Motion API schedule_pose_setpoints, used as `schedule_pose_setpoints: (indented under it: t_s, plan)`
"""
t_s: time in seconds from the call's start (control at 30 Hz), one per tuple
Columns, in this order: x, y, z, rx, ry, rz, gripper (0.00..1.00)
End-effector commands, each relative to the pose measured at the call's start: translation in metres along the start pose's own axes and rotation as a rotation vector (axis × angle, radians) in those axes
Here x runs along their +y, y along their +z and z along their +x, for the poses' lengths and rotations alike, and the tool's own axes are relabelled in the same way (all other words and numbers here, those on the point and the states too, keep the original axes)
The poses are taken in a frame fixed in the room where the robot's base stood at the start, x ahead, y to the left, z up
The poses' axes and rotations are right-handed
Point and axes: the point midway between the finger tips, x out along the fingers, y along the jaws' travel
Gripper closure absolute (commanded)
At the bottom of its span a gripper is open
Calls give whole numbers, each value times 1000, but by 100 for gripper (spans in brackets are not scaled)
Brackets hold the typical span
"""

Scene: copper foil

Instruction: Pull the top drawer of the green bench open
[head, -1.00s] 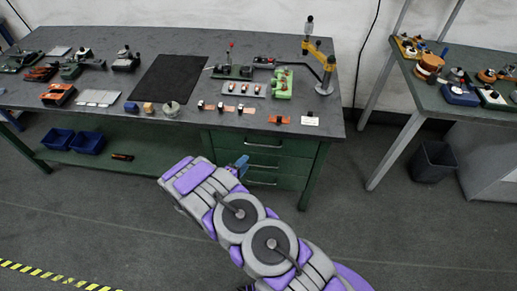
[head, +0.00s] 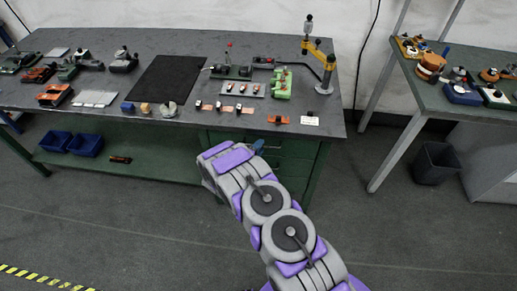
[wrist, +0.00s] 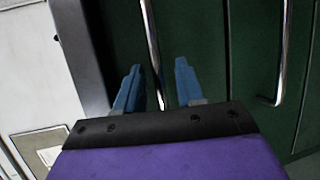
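The green bench's top drawer (head: 295,148) is below the right part of the grey worktop and looks shut. My gripper (head: 258,146) is in front of this drawer in the head view, and my arm hides most of the drawer fronts. In the wrist view the metal handle (wrist: 151,45) of the top drawer runs between the two blue fingertips of my gripper (wrist: 158,78). The fingers are spread, one on each side of the bar, with a gap visible. I cannot tell whether either finger touches the handle.
A second drawer handle (wrist: 283,55) lies to the right in the wrist view. The worktop edge (wrist: 80,50) runs close along the left finger. Blue bins (head: 86,144) sit on the lower shelf. A dark waste bin (head: 436,163) stands right. Floor before the bench is clear.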

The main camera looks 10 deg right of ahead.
Motion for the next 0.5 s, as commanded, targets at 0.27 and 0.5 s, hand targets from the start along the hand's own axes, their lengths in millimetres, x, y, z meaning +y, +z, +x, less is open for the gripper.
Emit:
schedule_pose_setpoints:
  t_s: [0.27,0.5]
  plan:
    - [0,-1,-1,0,1,0,76]
    - [0,-1,-1,0,1,0,99]
